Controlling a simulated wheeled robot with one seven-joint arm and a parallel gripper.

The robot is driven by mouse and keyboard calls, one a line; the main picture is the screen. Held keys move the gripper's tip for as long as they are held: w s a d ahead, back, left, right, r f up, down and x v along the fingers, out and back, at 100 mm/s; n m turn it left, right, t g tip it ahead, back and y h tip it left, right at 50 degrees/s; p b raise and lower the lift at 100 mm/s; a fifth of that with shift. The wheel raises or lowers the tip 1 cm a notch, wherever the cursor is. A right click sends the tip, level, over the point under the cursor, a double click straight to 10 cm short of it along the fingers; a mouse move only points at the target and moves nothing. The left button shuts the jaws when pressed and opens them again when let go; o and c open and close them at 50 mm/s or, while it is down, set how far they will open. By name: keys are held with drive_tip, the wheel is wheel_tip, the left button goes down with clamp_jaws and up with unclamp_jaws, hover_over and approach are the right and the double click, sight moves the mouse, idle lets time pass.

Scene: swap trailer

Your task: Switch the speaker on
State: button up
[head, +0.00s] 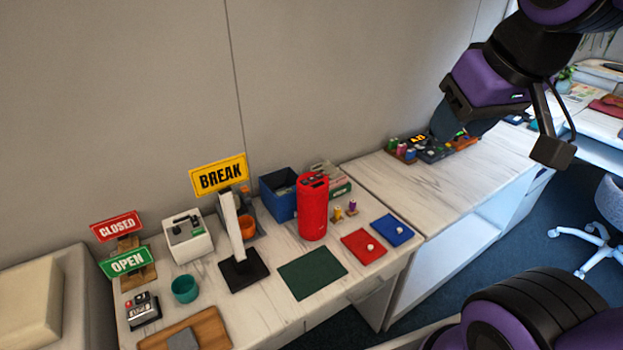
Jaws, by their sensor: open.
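The speaker appears to be the red upright cylinder (313,212) on the near white table, with dark controls on its top face. Whether it is on cannot be told. My gripper (503,132) is at the upper right in the head view, raised over the farther counter. It is open, its fingers spread wide apart, well to the right of the red cylinder and not touching it. I see nothing held in it.
A dark blue box (279,198) stands close behind the red cylinder. A yellow BREAK sign (219,175) on a post rises to its left. A green mat (312,274), a red mat (364,246) and a blue mat (391,230) lie in front. The counter (400,190) has bare room.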

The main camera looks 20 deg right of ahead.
clamp_jaws()
idle(1.4)
